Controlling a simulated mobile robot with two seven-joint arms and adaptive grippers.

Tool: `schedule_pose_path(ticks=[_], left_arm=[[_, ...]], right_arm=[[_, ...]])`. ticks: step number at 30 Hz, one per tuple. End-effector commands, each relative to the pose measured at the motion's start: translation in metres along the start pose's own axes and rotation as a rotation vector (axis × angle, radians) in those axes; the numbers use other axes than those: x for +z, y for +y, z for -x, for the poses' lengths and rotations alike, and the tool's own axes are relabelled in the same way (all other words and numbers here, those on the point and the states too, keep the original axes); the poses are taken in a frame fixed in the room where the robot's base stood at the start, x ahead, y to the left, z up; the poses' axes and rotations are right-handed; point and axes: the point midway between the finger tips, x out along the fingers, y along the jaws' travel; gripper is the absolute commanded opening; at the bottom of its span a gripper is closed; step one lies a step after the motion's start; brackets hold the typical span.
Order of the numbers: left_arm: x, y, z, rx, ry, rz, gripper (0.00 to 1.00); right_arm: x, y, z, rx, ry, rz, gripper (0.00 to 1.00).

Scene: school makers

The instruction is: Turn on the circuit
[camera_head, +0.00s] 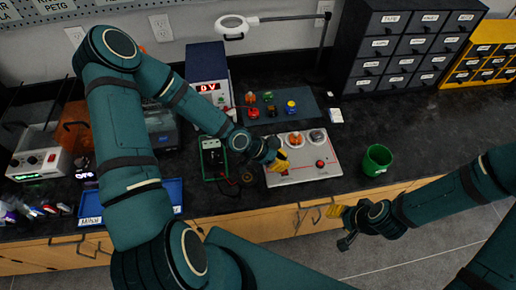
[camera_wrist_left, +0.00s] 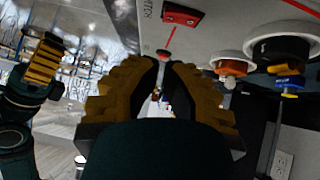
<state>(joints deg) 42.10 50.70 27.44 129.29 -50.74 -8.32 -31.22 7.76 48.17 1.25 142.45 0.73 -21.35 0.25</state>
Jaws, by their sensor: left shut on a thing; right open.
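The circuit panel (camera_head: 302,173) is a pale board on the bench in the head view. It carries a red switch (camera_head: 320,164), which also shows in the left wrist view (camera_wrist_left: 182,14) beside lettering and a red line. Round holders (camera_head: 317,136) with coloured parts sit along its far side. My left gripper (camera_head: 278,159) is at the panel's left edge; in the left wrist view its yellow-padded fingers (camera_wrist_left: 163,68) are close together near the red line's end. My right gripper (camera_head: 345,217) is open and empty in front of the bench.
A power supply (camera_head: 207,62) reading 0 V stands behind my left arm, and a meter (camera_head: 212,157) lies left of the panel. A dark mat (camera_head: 283,116) holds several coloured parts. A green cup (camera_head: 377,160) stands right of the panel.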

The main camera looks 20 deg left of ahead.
Motion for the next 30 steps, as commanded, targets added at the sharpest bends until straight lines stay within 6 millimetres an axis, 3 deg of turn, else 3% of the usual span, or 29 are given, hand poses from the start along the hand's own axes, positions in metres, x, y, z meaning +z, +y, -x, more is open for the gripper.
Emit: schedule_pose_path(ticks=[18, 30], left_arm=[[0.001, 0.0, 0.077, -0.001, 0.001, 0.004, 0.0], [0.001, 0.0, 0.09, 0.0, 0.001, 0.0, 0.0]], right_arm=[[-0.003, -0.008, 0.026, -0.004, 0.0, -0.001, 0.47], [-0.004, -0.009, 0.031, -0.005, 0.0, -0.001, 0.47]])
